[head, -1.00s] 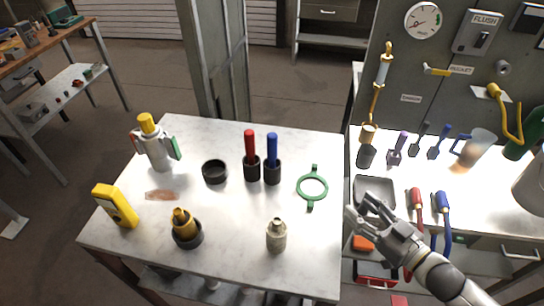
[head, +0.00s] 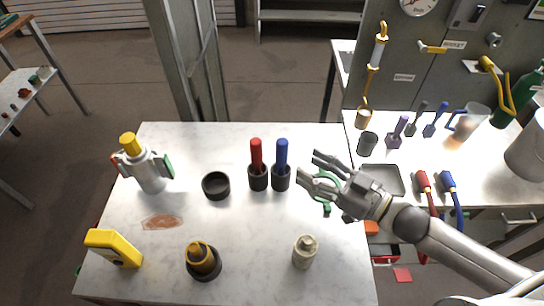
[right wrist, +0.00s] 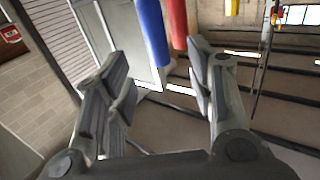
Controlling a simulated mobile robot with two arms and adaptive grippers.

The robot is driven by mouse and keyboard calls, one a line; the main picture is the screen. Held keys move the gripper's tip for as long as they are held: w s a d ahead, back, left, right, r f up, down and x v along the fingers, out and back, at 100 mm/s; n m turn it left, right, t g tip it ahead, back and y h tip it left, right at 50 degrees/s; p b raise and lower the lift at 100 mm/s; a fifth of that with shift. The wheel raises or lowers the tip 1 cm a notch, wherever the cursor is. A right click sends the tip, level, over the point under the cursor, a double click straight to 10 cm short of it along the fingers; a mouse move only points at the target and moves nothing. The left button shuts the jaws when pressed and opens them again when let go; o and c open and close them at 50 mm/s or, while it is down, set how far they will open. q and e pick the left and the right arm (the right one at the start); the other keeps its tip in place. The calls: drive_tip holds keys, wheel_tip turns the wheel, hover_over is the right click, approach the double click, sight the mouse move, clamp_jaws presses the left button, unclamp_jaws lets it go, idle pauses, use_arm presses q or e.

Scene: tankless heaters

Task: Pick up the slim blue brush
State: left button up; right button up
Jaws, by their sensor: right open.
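The slim blue brush (head: 282,155) stands upright in a dark round holder (head: 281,180) on the white table. A red one (head: 256,154) stands in its own holder just left of it. My right gripper (head: 312,171) is open and empty, just right of the blue brush, fingers pointing left towards it and apart from it. In the right wrist view the blue handle (right wrist: 153,32) shows between and beyond the open fingers (right wrist: 160,75), with the red handle (right wrist: 178,24) beside it. My left gripper is not in view.
A green ring (head: 327,205) lies partly hidden under my right gripper. A pale bottle (head: 304,254), black bowl (head: 215,185), yellow-capped bottle (head: 146,168) and yellow meter (head: 114,247) stand around the white table (head: 240,225). Blue-handled tool (head: 450,186) lies on the right bench.

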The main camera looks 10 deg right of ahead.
sight(287, 152)
drive_tip(key=x, duration=0.3)
drive_tip(key=shift+r+p, duration=0.2)
drive_tip(key=shift+p, duration=0.15)
drive_tip(key=shift+w+a+f, duration=0.1)
drive_tip(key=shift+w+a, duration=0.1)
drive_tip(key=shift+w, duration=0.15)
drive_tip(key=shift+w+a, duration=0.1)
drive_tip(key=shift+a, duration=0.05)
drive_tip(key=shift+w+a+p, duration=0.15)
drive_tip(key=shift+w+p, duration=0.1)
drive_tip(key=shift+p, duration=0.1)
drive_tip(key=p+x, duration=0.1)
drive_tip(key=x, duration=0.3)
drive_tip(key=shift+w, duration=0.25)
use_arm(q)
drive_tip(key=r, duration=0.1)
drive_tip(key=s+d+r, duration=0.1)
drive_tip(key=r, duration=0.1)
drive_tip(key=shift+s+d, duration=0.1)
use_arm(e)
drive_tip(key=shift+c, duration=0.2)
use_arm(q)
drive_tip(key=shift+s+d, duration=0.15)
use_arm(e)
clamp_jaws()
